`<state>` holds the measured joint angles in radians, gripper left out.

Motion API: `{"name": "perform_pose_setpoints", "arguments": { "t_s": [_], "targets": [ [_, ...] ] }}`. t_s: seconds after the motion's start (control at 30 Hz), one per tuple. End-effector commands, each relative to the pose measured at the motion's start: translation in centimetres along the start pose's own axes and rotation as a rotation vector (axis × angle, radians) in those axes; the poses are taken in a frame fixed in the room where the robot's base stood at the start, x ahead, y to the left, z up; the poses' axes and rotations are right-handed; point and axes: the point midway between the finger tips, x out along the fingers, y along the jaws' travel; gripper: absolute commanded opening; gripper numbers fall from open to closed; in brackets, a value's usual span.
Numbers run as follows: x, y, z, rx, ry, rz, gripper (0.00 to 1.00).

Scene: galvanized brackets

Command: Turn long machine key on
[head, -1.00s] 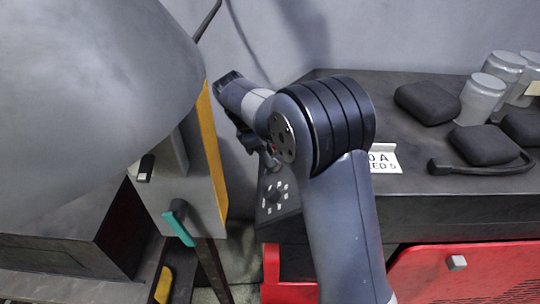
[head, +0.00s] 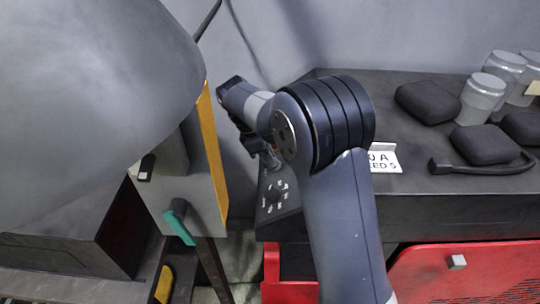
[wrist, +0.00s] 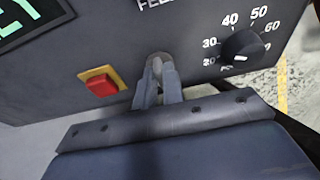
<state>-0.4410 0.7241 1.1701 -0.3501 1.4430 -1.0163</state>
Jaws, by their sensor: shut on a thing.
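The long dark machine (head: 470,205) runs along the right of the head view, with a control panel on its left end. The panel (wrist: 195,75) fills the upper wrist view. My gripper (wrist: 158,75) is at the panel, between a red button and a dial. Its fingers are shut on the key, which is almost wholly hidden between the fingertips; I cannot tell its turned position. In the head view my gripper (head: 265,155) is partly hidden behind my own wrist.
A red button (wrist: 101,84) on a yellow plate is close left of the fingers. A black numbered dial (wrist: 243,46) is to the right. A grey box with a teal handle (head: 180,226) stands left in the head view. Dark pouches (head: 428,103) and jars (head: 482,98) lie on the machine top.

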Motion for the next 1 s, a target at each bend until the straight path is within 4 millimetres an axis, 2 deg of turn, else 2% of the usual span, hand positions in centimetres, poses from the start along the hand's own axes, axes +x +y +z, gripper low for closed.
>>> {"name": "perform_pose_setpoints", "arguments": {
  "t_s": [0.27,0.47,1.0],
  "targets": [
    [0.00,-0.04,-0.02,0.028,0.000,0.009,0.00],
    [0.03,-0.17,-0.06,0.120,0.001,0.036,0.00],
    [0.24,-0.63,-0.32,0.588,0.001,0.169,0.00]
  ]
}}
